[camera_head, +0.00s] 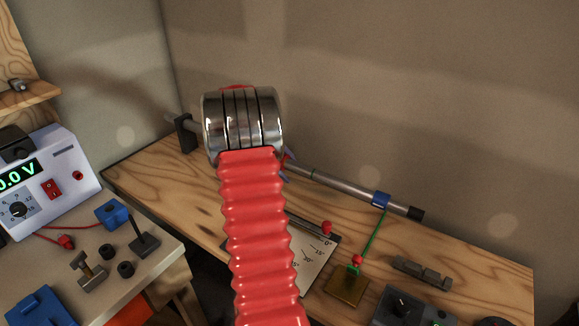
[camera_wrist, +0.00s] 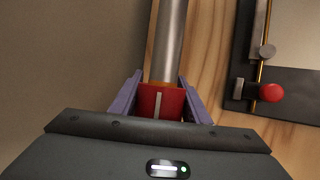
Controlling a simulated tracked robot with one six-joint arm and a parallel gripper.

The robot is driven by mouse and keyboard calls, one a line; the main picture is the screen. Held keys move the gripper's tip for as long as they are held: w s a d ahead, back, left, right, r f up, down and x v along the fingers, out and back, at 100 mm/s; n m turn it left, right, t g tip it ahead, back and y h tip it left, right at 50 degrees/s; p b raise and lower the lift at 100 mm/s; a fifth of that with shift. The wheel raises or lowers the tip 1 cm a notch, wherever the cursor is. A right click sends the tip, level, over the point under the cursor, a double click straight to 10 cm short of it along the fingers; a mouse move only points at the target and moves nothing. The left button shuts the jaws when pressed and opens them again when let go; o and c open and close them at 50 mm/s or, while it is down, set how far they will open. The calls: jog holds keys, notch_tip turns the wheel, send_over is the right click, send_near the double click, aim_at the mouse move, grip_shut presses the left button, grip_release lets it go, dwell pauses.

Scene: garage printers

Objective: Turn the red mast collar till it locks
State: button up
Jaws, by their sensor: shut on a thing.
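The red mast collar (camera_wrist: 160,103) sits around the grey mast tube (camera_wrist: 169,45) in the wrist view. A pale stripe runs along the collar's face, and a thin orange-brown band shows at its far edge. My gripper (camera_wrist: 159,95) is shut on the collar, with one purple finger on each side. In the head view the mast (camera_head: 335,183) lies slanted above the wooden bench. There my arm hides most of the collar, and only the purple fingertips (camera_head: 287,165) show beside the wrist.
A blue clip (camera_head: 381,199) with a green wire sits near the mast's black end (camera_head: 415,214). A black bracket (camera_head: 184,133) stands at the other end. An angle plate (camera_head: 316,262) with a red knob (camera_head: 327,227) lies below the mast. A power supply (camera_head: 50,185) stands left.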

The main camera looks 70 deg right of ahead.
jog(key=shift+a+f+y, duration=0.35)
jog(key=shift+a+y, duration=0.2)
jog(key=shift+y, duration=0.65)
jog(key=o, duration=1)
jog(key=shift+r, duration=0.15)
jog(key=shift+d+r, duration=0.1)
jog(key=v, duration=1.3)
jog(key=shift+r, duration=0.3)
